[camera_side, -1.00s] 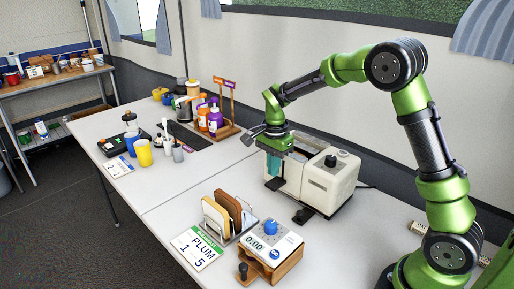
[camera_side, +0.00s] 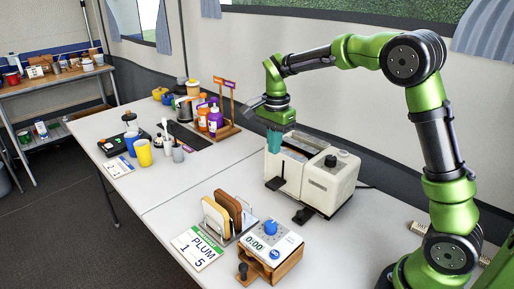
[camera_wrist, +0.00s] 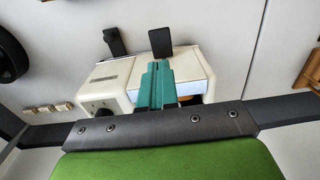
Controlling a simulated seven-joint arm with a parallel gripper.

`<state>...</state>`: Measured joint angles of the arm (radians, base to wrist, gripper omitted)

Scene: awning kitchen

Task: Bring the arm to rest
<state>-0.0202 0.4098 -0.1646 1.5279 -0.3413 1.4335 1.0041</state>
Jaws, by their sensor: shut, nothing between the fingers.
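My green arm reaches over the table from the right. My gripper (camera_side: 275,140) has teal fingers that point down and are together with nothing between them. In the side view it hangs above the near left part of the white toaster (camera_side: 330,185). In the wrist view the gripper (camera_wrist: 157,85) shows over the toaster (camera_wrist: 110,90). Whether the fingertips touch the toaster cannot be told.
A rack with bread slices (camera_side: 222,214), a timer (camera_side: 270,244) and a PLUM card (camera_side: 197,248) stand in front of the toaster. Bottles (camera_side: 215,120), cups (camera_side: 143,153) and a post stand sit further left. Bare table lies between these groups.

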